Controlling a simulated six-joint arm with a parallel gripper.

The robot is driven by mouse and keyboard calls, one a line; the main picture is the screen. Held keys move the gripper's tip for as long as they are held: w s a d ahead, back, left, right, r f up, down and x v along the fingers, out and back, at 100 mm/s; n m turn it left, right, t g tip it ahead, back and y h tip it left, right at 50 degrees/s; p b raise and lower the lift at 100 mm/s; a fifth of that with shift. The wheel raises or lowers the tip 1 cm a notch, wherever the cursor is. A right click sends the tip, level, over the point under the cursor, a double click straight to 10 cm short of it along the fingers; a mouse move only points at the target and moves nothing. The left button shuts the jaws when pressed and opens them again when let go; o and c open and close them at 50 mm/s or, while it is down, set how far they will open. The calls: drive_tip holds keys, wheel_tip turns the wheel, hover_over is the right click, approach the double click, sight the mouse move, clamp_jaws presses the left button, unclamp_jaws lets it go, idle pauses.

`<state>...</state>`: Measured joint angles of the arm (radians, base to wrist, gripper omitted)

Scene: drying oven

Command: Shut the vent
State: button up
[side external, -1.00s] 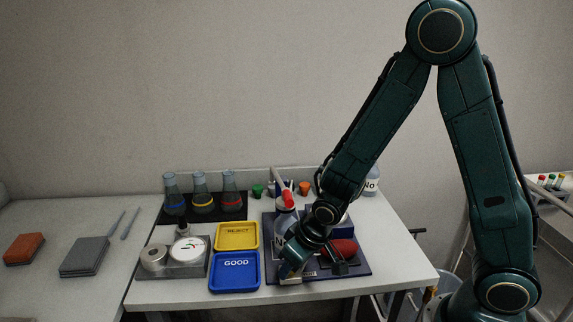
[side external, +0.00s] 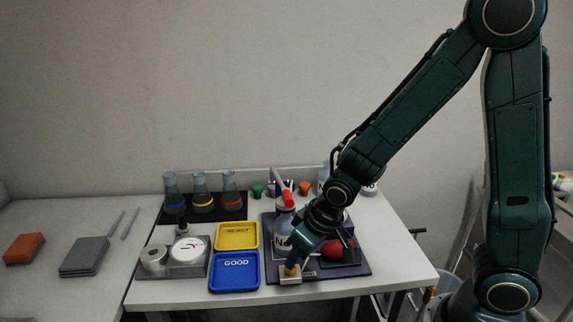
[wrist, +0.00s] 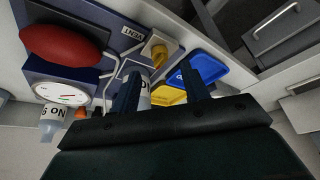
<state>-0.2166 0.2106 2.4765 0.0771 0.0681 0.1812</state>
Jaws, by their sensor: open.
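The vent is a small pale block with a yellow knob (wrist: 158,54) beside a "VENT" label (wrist: 133,33) on the blue base plate. In the side view the block (side external: 290,280) sits at the plate's front left corner. My gripper (wrist: 161,78) is open, with nothing between its fingers that I can see it touching. In the side view my gripper (side external: 292,262) points down close to the knob. The fingertips are partly hidden there. I cannot tell whether they touch the knob or how far it is turned.
A dark red bulb (side external: 338,247) and a dial gauge (wrist: 60,93) are on the same plate. A labelled bottle (side external: 284,229) stands just behind my gripper. Yellow (side external: 237,236) and blue (side external: 234,272) trays lie to the left. Flasks (side external: 201,192) stand at the back.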

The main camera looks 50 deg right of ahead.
drive_tip(key=v, duration=0.9)
idle(0.6)
drive_tip(key=s+d+r+t, duration=0.1)
drive_tip(key=s+d+r, duration=0.4)
drive_tip(key=s+r, duration=0.5)
drive_tip(key=shift+s+d, duration=0.2)
drive_tip(key=shift+s, duration=1.15)
drive_tip(key=shift+r, duration=0.1)
drive_tip(key=shift+c, duration=0.5)
